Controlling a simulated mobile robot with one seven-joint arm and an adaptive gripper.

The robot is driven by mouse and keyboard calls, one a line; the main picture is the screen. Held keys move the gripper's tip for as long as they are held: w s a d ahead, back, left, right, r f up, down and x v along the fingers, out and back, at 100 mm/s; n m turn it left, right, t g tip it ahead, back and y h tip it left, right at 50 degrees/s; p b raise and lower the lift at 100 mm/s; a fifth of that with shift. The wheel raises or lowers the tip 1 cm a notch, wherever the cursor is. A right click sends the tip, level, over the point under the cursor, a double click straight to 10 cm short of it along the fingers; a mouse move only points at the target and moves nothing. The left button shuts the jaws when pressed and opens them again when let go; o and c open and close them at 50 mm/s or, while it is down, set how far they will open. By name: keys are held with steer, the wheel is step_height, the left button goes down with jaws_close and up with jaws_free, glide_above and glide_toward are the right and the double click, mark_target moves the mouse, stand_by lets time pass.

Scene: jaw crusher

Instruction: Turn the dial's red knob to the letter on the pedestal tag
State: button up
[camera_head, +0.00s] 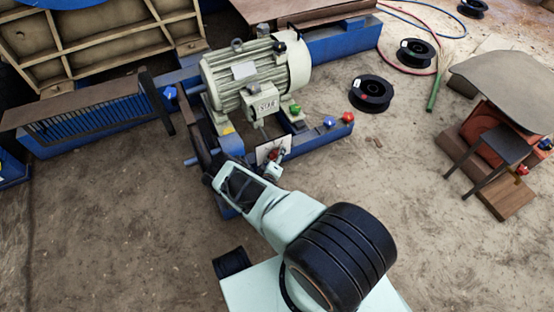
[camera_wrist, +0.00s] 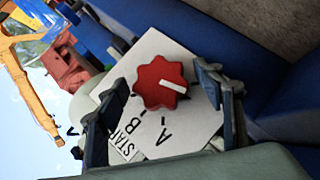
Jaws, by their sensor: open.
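The dial's red knob (camera_wrist: 161,83) is a lobed disc with a white pointer mark in the wrist view. In the head view the dial plate (camera_head: 265,150) shows just beyond my gripper (camera_head: 276,162). I cannot make out a pedestal tag.
A pale electric motor (camera_head: 255,75) stands behind the dial. A stool (camera_head: 505,146) and black spools (camera_head: 371,93) are at right. Dirt floor is open at right of my arm.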

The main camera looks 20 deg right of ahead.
steer(key=shift+w+d+f, duration=0.15)
steer(key=shift+w+d, duration=0.1)
steer(key=shift+w, duration=0.05)
steer(key=shift+c, duration=0.4)
steer(key=c, duration=1.1)
